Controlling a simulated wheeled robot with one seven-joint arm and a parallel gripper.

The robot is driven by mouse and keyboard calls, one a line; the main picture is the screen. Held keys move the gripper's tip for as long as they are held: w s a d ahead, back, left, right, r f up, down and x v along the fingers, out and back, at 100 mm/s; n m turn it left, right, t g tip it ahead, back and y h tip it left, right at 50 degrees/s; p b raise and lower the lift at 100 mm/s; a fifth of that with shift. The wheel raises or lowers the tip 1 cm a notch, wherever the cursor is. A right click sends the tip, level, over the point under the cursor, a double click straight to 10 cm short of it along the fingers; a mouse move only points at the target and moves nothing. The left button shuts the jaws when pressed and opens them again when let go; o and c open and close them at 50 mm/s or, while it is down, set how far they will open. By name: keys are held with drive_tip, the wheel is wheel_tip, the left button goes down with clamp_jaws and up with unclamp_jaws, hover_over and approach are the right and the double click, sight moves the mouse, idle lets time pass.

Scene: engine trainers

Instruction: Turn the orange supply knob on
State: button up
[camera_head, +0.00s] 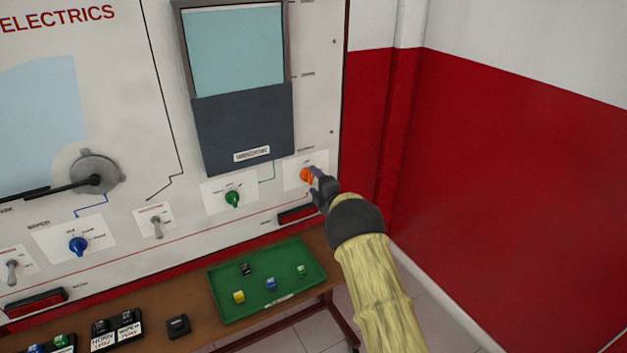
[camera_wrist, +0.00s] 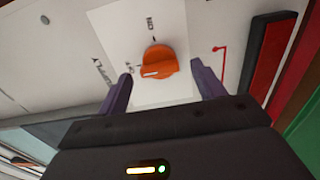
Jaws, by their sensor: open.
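The orange supply knob (camera_head: 307,175) sits on a white label plate at the lower right of the trainer panel. In the wrist view the orange knob (camera_wrist: 158,64) shows whole, with a white pointer mark on its grip bar and small lettering on the plate around it. My gripper (camera_head: 318,178) is right in front of the knob in the head view, partly covering its plate. In the wrist view my gripper (camera_wrist: 162,84) is open, with one purple finger on each side of the knob and visible space between. No contact with the knob shows.
A green knob (camera_head: 233,198) is left of the orange one. A dark red bar (camera_wrist: 268,62) is beside the knob's plate. Below, a green tray (camera_head: 218,300) with small blocks lies on the brown bench (camera_head: 190,345). A red and white wall (camera_head: 510,170) stands close at right.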

drive_tip(key=shift+w+a, duration=0.4)
drive_tip(key=shift+w, duration=0.2)
drive_tip(key=shift+c, duration=0.2)
drive_tip(key=c, duration=1)
drive_tip(key=shift+o, duration=0.3)
